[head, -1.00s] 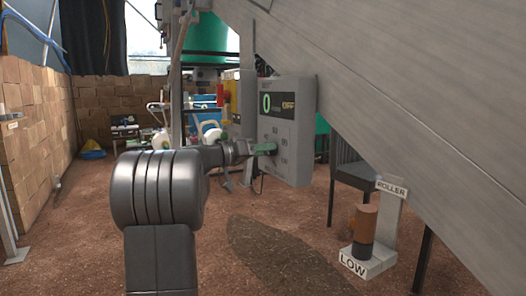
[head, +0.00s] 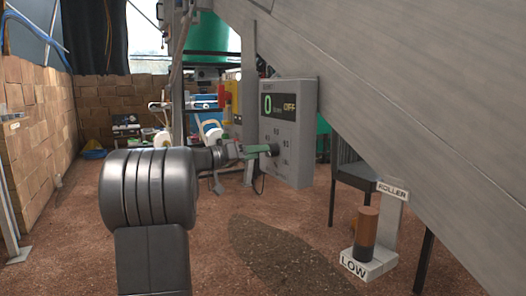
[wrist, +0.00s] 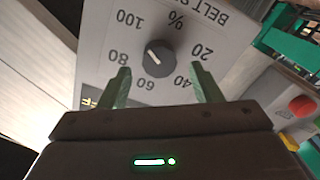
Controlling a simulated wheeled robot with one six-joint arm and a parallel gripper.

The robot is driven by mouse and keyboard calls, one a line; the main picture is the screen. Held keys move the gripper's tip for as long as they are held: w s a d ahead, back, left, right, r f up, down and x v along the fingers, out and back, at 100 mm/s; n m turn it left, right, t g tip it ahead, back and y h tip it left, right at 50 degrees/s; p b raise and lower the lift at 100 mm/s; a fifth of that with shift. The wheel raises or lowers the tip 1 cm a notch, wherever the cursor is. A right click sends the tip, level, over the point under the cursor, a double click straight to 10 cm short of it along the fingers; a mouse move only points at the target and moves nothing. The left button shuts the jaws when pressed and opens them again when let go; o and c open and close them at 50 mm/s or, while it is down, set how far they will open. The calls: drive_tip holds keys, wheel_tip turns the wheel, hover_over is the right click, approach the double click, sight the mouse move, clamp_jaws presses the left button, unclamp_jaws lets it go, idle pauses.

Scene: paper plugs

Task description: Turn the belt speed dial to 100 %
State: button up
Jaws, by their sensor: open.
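The belt speed dial (wrist: 158,58) is a dark round knob on a grey panel (wrist: 95,60). In the wrist view its scale appears upside down, with marks from 20 to 100 and a % sign. A short white mark on the knob lies toward its upper left, roughly on the 80 to 100 side; its exact reading is too small to tell. My gripper (wrist: 160,67) is open, its green fingers on either side of the knob and apart from it in the picture. In the head view my gripper (head: 260,151) is at the dial on the control box (head: 305,130).
The box's display (head: 280,106) shows a green 0 and OFF. A large grey sloping chute (head: 390,90) hangs to the right. A ROLLER stand (head: 388,215) with a LOW plate stands on the floor. A red button (wrist: 302,106) is at the right in the wrist view.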

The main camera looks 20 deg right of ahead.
drive_tip(key=a+p, duration=0.2)
drive_tip(key=a, duration=0.8)
drive_tip(key=shift+s+a, duration=0.25)
drive_tip(key=shift+s, duration=0.2)
drive_tip(key=shift+d, duration=0.1)
drive_tip(key=w+d+b, duration=0.1)
drive_tip(key=d+b, duration=0.2)
drive_tip(key=d, duration=1)
drive_tip(key=shift+d, duration=0.3)
drive_tip(key=shift+a+r, duration=0.1)
drive_tip(key=shift+a, duration=0.05)
